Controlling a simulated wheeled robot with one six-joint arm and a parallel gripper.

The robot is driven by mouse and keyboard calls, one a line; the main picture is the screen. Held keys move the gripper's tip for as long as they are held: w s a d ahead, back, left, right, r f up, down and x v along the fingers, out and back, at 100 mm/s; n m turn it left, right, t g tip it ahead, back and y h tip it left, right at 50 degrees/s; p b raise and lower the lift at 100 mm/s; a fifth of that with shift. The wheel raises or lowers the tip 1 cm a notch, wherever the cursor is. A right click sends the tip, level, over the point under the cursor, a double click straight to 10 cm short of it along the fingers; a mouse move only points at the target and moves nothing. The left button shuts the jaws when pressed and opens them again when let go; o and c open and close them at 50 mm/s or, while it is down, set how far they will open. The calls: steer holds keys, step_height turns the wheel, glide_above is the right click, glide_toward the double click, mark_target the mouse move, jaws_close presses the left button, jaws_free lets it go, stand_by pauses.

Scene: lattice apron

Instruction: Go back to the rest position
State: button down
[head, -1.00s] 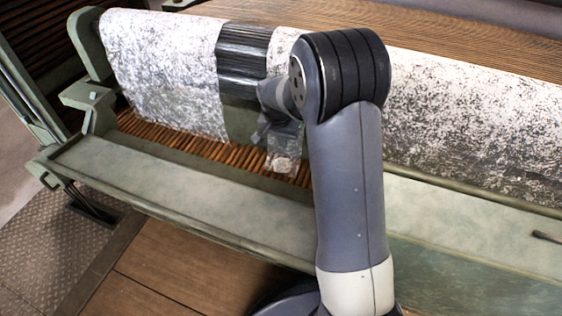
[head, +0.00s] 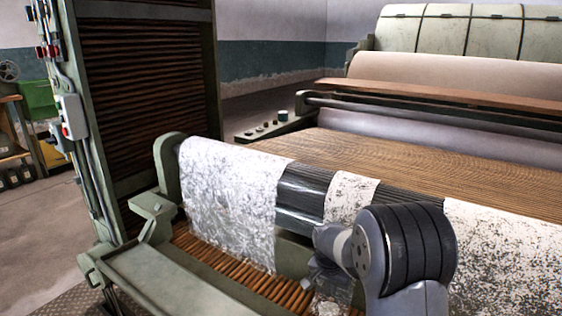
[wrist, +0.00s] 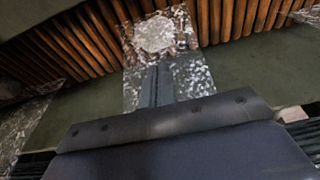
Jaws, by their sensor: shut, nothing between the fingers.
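My gripper (head: 318,280) is at the front of the machine, low beside the roller, partly hidden by my arm in the head view. In the wrist view its narrow dark fingers (wrist: 154,84) are shut together with nothing between them. They lie in front of a strip of clear, speckled film (wrist: 160,36), which hangs by the brown slats; whether they touch it I cannot tell. My arm reaches over the right part of the roller and is bent at a dark ribbed joint.
A dark roller (head: 303,197) carries white speckled web sections (head: 232,195). Brown slats (head: 245,275) lie below it, with a green apron ledge (head: 165,285) in front. A tall slatted green frame (head: 145,90) stands at left. A wide slatted bed (head: 400,160) extends behind.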

mark_target(330, 304)
step_height(330, 304, down, 5)
steer(key=b, duration=0.3)
steer(key=shift+f, duration=0.1)
